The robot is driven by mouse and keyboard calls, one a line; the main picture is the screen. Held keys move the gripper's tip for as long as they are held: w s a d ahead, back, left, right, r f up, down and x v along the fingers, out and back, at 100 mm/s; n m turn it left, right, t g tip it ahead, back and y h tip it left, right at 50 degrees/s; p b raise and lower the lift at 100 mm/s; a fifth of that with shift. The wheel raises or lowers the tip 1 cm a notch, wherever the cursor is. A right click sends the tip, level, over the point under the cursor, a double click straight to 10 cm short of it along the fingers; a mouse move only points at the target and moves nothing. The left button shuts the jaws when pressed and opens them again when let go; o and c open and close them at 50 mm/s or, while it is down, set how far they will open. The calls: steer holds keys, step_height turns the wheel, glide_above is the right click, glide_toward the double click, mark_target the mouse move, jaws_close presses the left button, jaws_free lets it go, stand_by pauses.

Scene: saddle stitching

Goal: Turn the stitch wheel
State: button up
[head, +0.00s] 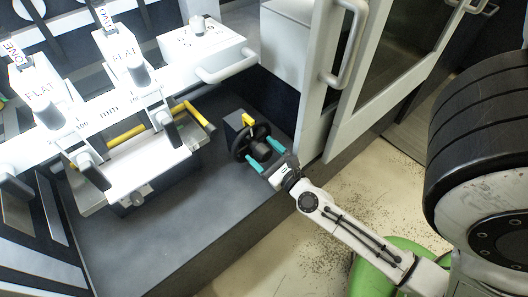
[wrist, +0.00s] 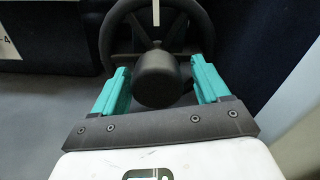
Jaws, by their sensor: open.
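The stitch wheel (head: 238,150) is a dark spoked handwheel with a thick round hub, low inside the machine bay in the head view. In the wrist view the wheel's rim (wrist: 105,35) arches across the top, a pale mark stands at its upper middle, and the dark hub (wrist: 157,78) faces me. My gripper (head: 262,153) is open, with teal fingers. In the wrist view my gripper (wrist: 160,82) has one finger on each side of the hub, with a visible gap on both sides. Whether a fingertip touches the rim or spokes I cannot tell. The wheel's lower part is hidden.
A yellow piece (head: 248,120) sits above the wheel on a dark block. A grey floor panel (head: 165,225) lies open to the left. The white stitching unit (head: 140,172) stands further left. An open door with a handle (head: 345,50) stands close to the right.

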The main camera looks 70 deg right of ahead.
mark_target(267, 158)
steer(key=shift+b+v, duration=0.75)
steer(key=shift+v, duration=3)
steer(key=shift+a+p, duration=0.1)
steer(key=shift+p, duration=0.3)
